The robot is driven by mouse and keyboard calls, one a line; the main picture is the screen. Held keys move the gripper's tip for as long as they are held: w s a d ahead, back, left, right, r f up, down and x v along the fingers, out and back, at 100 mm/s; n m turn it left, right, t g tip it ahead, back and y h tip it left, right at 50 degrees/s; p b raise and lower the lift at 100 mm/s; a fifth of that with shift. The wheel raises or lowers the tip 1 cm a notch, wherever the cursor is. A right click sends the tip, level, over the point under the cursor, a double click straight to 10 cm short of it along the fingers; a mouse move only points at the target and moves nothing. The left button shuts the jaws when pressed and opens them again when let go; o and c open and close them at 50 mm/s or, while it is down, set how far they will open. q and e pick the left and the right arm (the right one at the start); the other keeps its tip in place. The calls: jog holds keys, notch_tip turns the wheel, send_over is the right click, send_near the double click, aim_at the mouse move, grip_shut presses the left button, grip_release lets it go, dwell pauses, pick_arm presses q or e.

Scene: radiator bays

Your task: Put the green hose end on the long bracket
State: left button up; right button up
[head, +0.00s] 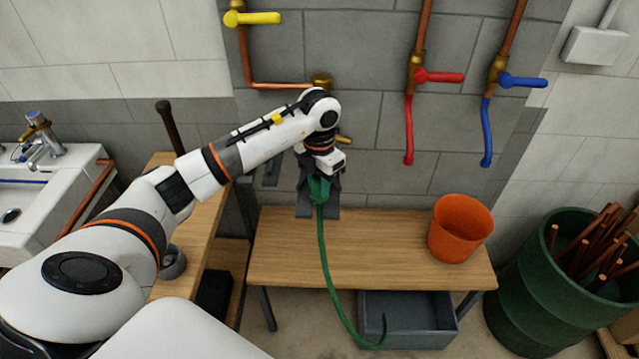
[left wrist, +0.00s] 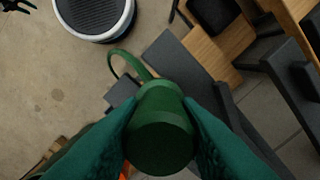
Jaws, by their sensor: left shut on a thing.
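My left gripper (head: 318,180) is shut on the green hose end (left wrist: 162,130), held between its two dark green fingers in the left wrist view. The green hose (head: 326,262) hangs from it past the bench's front edge, its lower part curling before the grey crate. A dark grey bracket (head: 303,208) shows just below and behind the gripper. Another dark grey bracket (head: 272,170) is on the wall to its left. The gripper hides part of the nearer one; I cannot tell whether hose and bracket touch. A small pronged dark shape at the left wrist view's corner may be my right gripper (left wrist: 17,6).
A wooden bench (head: 375,250) holds an orange bucket (head: 459,230) at right, with a grey crate (head: 410,335) beneath. A green barrel of copper pipes (head: 545,285) stands right. Red (head: 409,130) and blue (head: 487,135) hoses hang from valves. A sink (head: 60,200) is left.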

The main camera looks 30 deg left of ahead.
aim_at(318, 176)
pick_arm(q)
jog(key=shift+f, duration=0.6)
jog(key=shift+a+f, duration=0.15)
jog(key=shift+a, duration=0.05)
jog(key=shift+f, duration=0.15)
jog(key=o, duration=0.8)
jog(key=shift+d, duration=0.1)
jog(key=shift+c, duration=0.2)
jog(key=o, duration=0.3)
jog(key=shift+r, duration=0.5)
notch_tip(318, 176, up, 11)
jog(key=shift+r+b, duration=0.2)
jog(key=shift+b, duration=0.65)
pick_arm(e)
jog(key=shift+d+f, duration=0.3)
jog(key=shift+f, duration=0.35)
